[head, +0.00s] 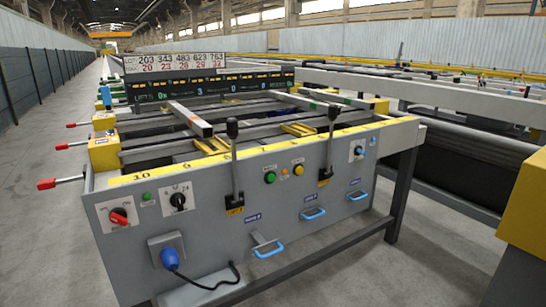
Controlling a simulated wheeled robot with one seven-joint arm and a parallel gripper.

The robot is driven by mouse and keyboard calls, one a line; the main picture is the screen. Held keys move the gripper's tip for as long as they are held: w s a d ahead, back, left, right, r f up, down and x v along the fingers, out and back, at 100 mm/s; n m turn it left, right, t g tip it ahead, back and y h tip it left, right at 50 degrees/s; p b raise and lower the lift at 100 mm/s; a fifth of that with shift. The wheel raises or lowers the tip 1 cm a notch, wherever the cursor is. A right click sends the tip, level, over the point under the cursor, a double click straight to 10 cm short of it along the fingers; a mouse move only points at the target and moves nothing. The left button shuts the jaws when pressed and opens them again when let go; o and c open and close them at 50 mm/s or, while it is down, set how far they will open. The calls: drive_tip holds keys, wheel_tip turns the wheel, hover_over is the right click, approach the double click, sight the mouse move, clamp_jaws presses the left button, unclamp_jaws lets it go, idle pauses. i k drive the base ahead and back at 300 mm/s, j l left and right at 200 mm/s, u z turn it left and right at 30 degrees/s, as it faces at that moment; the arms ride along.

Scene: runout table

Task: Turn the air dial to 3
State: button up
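Three rotary controls show on the grey front panel (222,234) of the runout table. A red knob (119,216) on a white plate is at the far left. A black knob (178,200) on a white plate with small marks is just right of it. A small blue knob (359,151) on a white plate is near the right end. Their lettering is too small to read, so I cannot tell which is the air dial or where it points. My gripper is not in view.
Two black levers (237,185) (327,165) stand up in front of the panel. Blue handles (268,249) and a blue plug (170,259) with a cable stick out below. Red-tipped rods (47,184) jut out left. A yellow block (525,205) stands at right. The floor (400,275) between is clear.

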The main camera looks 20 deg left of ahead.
sight(358, 150)
drive_tip(key=i+z, duration=0.3)
drive_tip(key=i, duration=0.2)
drive_tip(key=i+z, duration=0.3)
drive_tip(key=i, duration=0.15)
